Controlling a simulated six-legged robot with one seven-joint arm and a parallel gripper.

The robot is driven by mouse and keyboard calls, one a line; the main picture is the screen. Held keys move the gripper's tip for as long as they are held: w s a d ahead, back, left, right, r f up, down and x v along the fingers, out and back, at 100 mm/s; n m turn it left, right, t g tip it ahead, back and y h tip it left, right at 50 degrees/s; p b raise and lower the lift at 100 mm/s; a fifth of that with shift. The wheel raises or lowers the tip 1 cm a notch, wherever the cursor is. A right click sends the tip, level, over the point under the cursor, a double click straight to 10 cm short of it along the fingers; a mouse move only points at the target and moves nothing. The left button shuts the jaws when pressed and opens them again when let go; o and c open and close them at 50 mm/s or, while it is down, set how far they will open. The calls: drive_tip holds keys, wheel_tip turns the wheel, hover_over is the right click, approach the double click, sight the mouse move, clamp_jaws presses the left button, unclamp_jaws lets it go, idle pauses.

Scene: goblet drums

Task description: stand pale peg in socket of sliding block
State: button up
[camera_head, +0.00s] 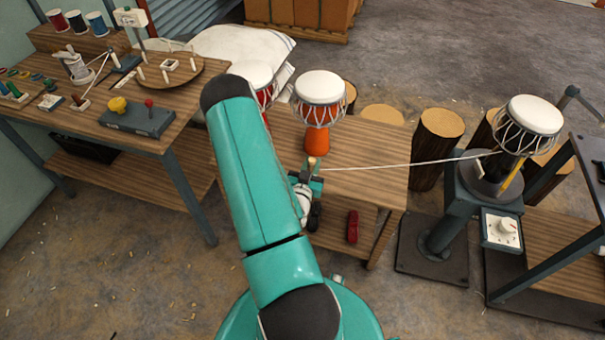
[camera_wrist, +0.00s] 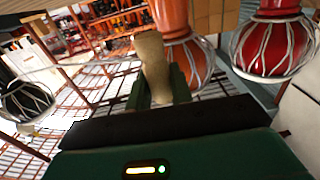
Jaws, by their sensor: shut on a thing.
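The pale tan peg (camera_wrist: 152,62) stands between the two green fingers of my gripper (camera_wrist: 160,90) in the wrist view. In the head view its top (camera_head: 311,162) shows just above my gripper (camera_head: 311,176), over the near part of the middle table. My gripper is shut on the peg; the fingers hide its lower end. A thin pale cord (camera_head: 400,165) runs from beside my gripper to the drum stand at right. I cannot pick out the sliding block or its socket with certainty.
The middle table (camera_head: 370,185) holds an orange-footed drum (camera_head: 320,95) and a red one (camera_head: 262,85). Another drum (camera_head: 528,125) stands on the right stand. The left bench (camera_head: 185,105) carries spools, a round board and a knobbed grey box (camera_head: 140,120). Log stools (camera_head: 436,145) stand behind.

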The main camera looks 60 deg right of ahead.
drive_tip(key=w+f, duration=0.1)
drive_tip(key=w+d+f, duration=0.1)
drive_tip(key=f, duration=0.1)
drive_tip(key=w+d+f, duration=0.1)
drive_tip(key=w+f, duration=0.1)
drive_tip(key=shift+f, duration=0.25)
drive_tip(key=shift+w+f, duration=0.15)
drive_tip(key=shift+f, duration=1.55)
drive_tip(key=shift+f, duration=0.1)
drive_tip(key=o, duration=0.9)
drive_tip(key=shift+o, duration=0.2)
